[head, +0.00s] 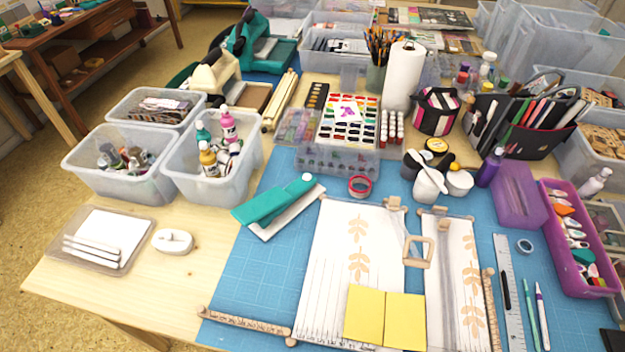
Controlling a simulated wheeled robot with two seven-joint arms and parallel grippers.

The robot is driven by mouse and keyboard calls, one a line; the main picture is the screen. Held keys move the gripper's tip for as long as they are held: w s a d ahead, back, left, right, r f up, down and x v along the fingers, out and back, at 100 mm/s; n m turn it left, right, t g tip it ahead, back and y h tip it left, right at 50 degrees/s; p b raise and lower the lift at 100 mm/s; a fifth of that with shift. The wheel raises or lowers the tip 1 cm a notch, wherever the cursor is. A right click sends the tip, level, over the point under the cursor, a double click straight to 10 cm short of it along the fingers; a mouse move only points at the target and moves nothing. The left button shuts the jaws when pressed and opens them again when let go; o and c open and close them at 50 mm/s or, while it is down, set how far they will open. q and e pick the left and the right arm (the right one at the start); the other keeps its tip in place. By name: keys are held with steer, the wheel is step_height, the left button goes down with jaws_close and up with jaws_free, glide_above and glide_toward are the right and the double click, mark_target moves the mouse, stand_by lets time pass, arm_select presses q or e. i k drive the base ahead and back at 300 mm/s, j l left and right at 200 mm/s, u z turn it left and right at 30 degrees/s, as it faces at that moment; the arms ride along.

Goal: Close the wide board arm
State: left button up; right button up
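A wide white board (322,285) with pale leaf prints and dark lines lies on the blue mat at the front middle. A light wooden arm (245,323) with small markings sticks out leftward from near its lower left corner, angled away from the board. The joint at that corner is small and hard to make out. A narrower white board (440,275) with leaf prints lies to its right, with a wooden strip (491,308) along its right side. Two yellow sheets (385,317) cover part of the wide board. Neither of my grippers is in view.
A wooden loop (418,251) stands between the boards. A teal stapler-like tool (275,207) lies behind the wide board's left side. A steel ruler (510,290) and pens lie right. The blue mat (255,275) left of the wide board is clear above the wooden arm.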

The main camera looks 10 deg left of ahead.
mark_target(202, 311)
steer(key=k+j+u, duration=0.5)
steer(key=i+l+u, duration=0.2)
steer(key=l, duration=0.15)
steer(key=k+j, duration=0.05)
steer(key=k, duration=0.05)
